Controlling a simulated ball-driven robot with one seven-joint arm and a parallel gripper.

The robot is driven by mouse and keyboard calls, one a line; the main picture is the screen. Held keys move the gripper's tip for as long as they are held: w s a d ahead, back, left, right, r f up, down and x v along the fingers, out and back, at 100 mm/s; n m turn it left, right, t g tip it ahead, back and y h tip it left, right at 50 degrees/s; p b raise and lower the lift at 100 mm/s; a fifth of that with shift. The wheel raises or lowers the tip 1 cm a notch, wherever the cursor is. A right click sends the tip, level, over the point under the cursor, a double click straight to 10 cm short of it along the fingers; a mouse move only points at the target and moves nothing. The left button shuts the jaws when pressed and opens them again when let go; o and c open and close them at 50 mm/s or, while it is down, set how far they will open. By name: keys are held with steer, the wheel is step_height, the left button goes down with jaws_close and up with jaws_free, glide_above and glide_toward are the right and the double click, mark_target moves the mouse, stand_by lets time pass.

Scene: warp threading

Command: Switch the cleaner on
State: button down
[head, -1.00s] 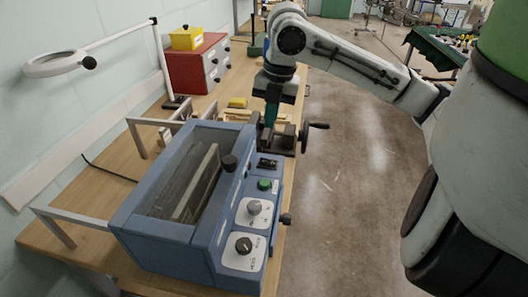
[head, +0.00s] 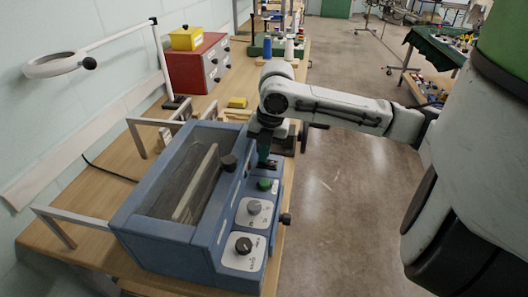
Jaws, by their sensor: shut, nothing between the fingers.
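The cleaner is a blue box (head: 140,250) with a dark see-through lid, standing on the bench in the head view. Its sloped front panel carries a green button (head: 264,184) and two grey-black knobs on white plates, the upper knob (head: 254,208) and the lower knob (head: 243,245). A dark switch area behind the green button is mostly hidden by my gripper. My gripper (head: 264,165) is shut and empty, pointing down over the back end of the front panel, just behind the green button. I cannot tell whether it touches the panel.
A vise with a handle (head: 318,126) stands just behind the cleaner. A red drawer cabinet (head: 190,72) with a yellow bin (head: 187,38) on it, a ring lamp (head: 55,65) and metal frames (head: 75,217) stand along the wall side.

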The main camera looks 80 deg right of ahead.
steer(key=shift+f, duration=0.2)
stand_by(0.4)
steer(key=shift+s+r, duration=0.15)
steer(key=shift+s, duration=0.6)
